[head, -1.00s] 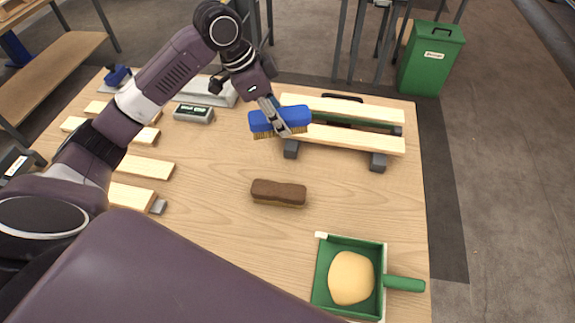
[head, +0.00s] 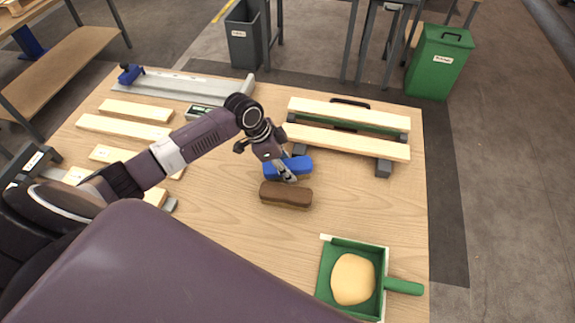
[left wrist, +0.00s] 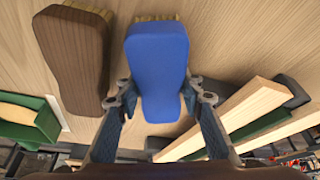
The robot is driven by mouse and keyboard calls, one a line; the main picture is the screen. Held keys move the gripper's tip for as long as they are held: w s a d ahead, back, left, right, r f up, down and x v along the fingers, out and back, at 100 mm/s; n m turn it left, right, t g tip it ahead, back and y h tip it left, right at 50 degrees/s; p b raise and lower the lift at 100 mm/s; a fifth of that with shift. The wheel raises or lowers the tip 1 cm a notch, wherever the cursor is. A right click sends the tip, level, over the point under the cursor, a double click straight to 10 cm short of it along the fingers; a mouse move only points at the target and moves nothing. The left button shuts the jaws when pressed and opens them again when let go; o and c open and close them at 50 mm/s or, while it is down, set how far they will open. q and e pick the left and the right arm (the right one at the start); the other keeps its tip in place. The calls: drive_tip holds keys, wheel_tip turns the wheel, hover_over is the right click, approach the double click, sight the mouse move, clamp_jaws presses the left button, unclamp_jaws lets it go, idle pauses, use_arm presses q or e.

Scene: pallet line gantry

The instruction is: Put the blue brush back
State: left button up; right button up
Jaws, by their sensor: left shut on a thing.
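The blue brush (head: 289,167) is in my left gripper (head: 287,174), just behind the brown brush (head: 286,194) on the wooden table. In the left wrist view the blue brush (left wrist: 157,68) sits between the two fingers of the left gripper (left wrist: 160,98), its bristles at the far end. The brown brush (left wrist: 75,55) lies beside it on the left, with a small gap between them. I cannot tell whether the blue brush touches the table. My right gripper is not in view.
A slatted wooden piece on grey feet (head: 345,143) stands behind right. A green dustpan (head: 383,265) holding a tan lump (head: 352,279) is at front right. Wooden boards (head: 122,128) lie on the left. The table between brown brush and dustpan is clear.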

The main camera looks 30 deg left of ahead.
use_arm(q)
drive_tip(key=shift+f, duration=0.15)
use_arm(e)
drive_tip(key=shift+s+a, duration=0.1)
use_arm(q)
drive_tip(key=o, duration=0.8)
drive_tip(key=shift+c, duration=0.2)
drive_tip(key=o, duration=0.3)
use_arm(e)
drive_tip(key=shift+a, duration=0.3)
use_arm(q)
drive_tip(key=shift+o, duration=0.2)
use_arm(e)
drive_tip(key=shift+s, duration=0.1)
use_arm(q)
drive_tip(key=b+v, duration=0.2)
drive_tip(key=v, duration=1)
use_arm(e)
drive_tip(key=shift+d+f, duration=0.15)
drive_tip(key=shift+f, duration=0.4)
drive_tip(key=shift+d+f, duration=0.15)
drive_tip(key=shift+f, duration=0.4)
